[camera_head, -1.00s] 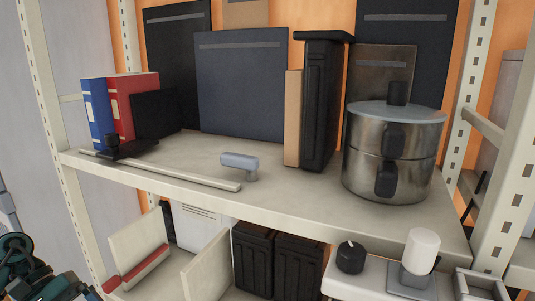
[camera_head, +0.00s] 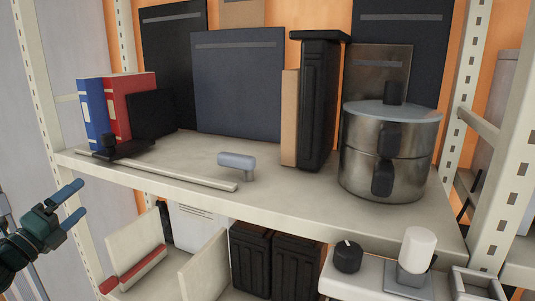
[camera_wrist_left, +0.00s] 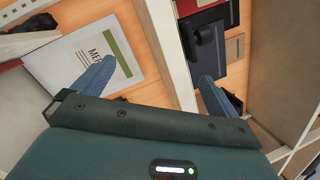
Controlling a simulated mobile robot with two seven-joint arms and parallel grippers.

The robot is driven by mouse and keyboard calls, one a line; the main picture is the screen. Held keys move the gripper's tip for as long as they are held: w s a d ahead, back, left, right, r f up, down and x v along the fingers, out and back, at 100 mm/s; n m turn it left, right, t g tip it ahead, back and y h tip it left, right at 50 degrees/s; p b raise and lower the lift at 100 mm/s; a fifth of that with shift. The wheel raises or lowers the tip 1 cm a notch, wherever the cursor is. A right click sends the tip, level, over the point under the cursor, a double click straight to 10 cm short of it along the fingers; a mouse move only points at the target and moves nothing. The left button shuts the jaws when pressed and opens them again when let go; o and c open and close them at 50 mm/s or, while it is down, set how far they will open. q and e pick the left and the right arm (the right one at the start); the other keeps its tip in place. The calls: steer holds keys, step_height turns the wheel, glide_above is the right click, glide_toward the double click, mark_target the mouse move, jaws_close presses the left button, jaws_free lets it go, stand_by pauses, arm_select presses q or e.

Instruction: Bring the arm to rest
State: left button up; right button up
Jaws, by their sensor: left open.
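My left gripper (camera_head: 76,205) is at the left edge of the head view, in front of the shelf's left upright and below the front edge of the upper board. Its two blue fingers are spread and nothing is between them. In the left wrist view the fingers (camera_wrist_left: 155,82) are also wide apart and empty, with a pale shelf post behind the gap. My right gripper is not in view.
The upper shelf board (camera_head: 300,195) carries a steel pot (camera_head: 405,160), binders (camera_head: 105,108), a long pale bar (camera_head: 165,170) and a grey handle-like piece (camera_head: 237,160). The left upright (camera_head: 55,130) is close to my left gripper. A printed sheet (camera_wrist_left: 90,60) shows in the wrist view.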

arm_select(q)
steer(key=a+f+n+g+y, duration=0.25)
steer(key=a+n+y, duration=0.35)
steer(key=n, duration=0.4)
steer(key=a+f+n+g+y, duration=0.1)
steer(key=a+f+n+y, duration=0.3)
steer(key=n, duration=0.6)
steer(key=s+d+f+n+g+h, duration=0.1)
steer(key=s+d+f+g, duration=0.15)
steer(key=d+f, duration=0.85)
steer(key=s+d+f+h, duration=0.3)
steer(key=s+d+f, duration=0.6)
steer(key=d+f, duration=0.25)
steer(key=s+d+f+n+g+h, duration=0.1)
steer(key=s+d, duration=0.7)
steer(key=d, duration=0.1)
steer(key=s+d+f+n+g+h+p, duration=0.1)
steer(key=s+d+f+n+g+h, duration=0.1)
steer(key=s+d, duration=0.6)
steer(key=shift+s+d+n+p, duration=0.15)
steer(key=shift+d+n+p, duration=0.15)
steer(key=shift+d, duration=0.25)
